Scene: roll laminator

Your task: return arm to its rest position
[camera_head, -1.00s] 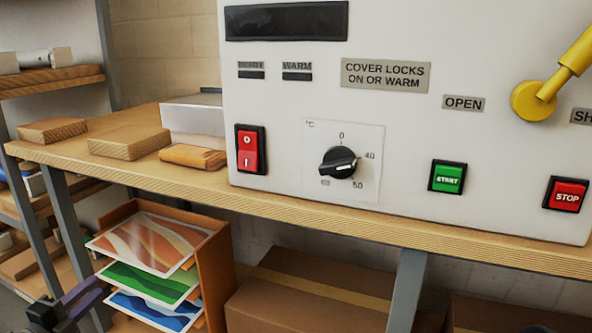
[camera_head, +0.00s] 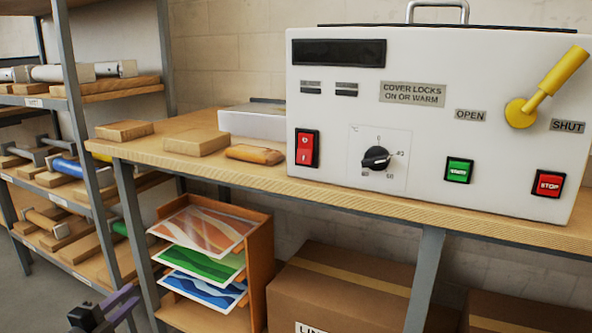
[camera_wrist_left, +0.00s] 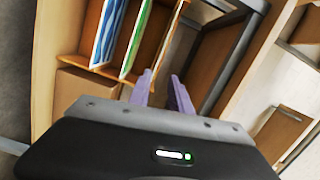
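My left gripper (camera_head: 108,312) shows at the bottom left of the head view, low in front of the shelves and left of the print rack. Its two purple fingers also show in the left wrist view (camera_wrist_left: 162,92), apart from each other with nothing between them. My right gripper is in neither view. The white laminator (camera_head: 440,150) stands on the wooden bench. Its yellow lever (camera_head: 547,88) tilts up to the right, toward the SHUT label. The dial (camera_head: 376,158), the red rocker switch (camera_head: 307,148), the green START button (camera_head: 458,170) and the red STOP button (camera_head: 549,184) are on its front.
Under the bench (camera_head: 150,152), an orange-brown rack (camera_head: 262,255) holds prints, with cardboard boxes (camera_head: 335,290) to its right. Metal shelving (camera_head: 85,150) with rollers stands at the left. Wooden blocks (camera_head: 196,143) lie on the bench. Bare floor shows at lower left.

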